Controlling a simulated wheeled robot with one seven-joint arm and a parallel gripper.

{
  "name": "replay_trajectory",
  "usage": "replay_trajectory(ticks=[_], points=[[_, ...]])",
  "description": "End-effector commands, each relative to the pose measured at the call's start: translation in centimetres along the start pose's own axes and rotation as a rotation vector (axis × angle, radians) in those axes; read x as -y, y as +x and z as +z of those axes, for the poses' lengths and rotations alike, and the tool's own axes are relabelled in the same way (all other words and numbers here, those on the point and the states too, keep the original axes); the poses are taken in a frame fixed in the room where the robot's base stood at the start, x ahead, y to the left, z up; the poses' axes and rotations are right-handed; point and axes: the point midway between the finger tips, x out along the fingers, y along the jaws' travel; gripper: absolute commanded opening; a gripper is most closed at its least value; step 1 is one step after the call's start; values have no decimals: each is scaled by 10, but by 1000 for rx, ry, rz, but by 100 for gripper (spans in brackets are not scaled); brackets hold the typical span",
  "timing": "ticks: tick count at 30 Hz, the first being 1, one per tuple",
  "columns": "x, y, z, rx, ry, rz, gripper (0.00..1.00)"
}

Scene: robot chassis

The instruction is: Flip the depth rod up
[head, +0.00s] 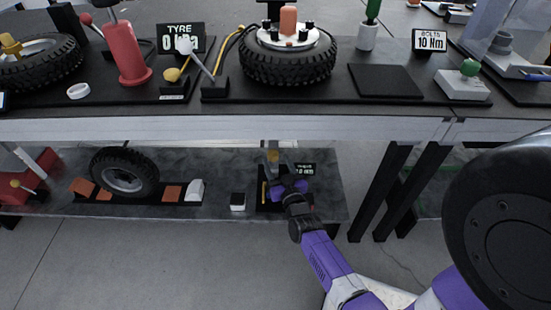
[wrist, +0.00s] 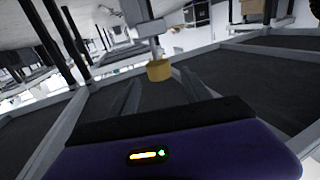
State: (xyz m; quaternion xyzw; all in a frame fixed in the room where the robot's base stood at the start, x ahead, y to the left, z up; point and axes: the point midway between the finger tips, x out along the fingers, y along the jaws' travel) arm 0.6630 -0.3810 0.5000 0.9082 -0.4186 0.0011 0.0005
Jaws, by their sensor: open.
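My gripper (head: 284,184) reaches over the lower shelf (head: 325,200), at a small black station there. In the wrist view its two dark fingers are spread apart, and the space between them (wrist: 160,88) is empty. A grey device with a short rod ending in a yellow cylindrical tip (wrist: 159,70) appears just beyond the fingers, apart from them. This looks like the depth rod, with its tip hanging low in that tilted view. In the head view a yellow piece (head: 272,156) shows just behind the gripper. My gripper and wrist hide much of the device.
A small display (head: 305,169) stands right of the device, partly hidden by my gripper. A black-and-white block (head: 238,201) and a tyre (head: 124,171) are to the left. The upper table (head: 330,108) overhangs the shelf. Black legs (head: 380,190) stand to the right.

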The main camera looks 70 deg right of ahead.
Motion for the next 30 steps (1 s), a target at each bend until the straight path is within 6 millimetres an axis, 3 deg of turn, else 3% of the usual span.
replay_trajectory(ticks=[17,22,26,30], points=[[0,0,1,3,12,-1,56],[3,2,-31,-43,32,-12,56],[22,-31,-51,-56,43,-62,56],[52,-82,-67,-48,48,-145,56]])
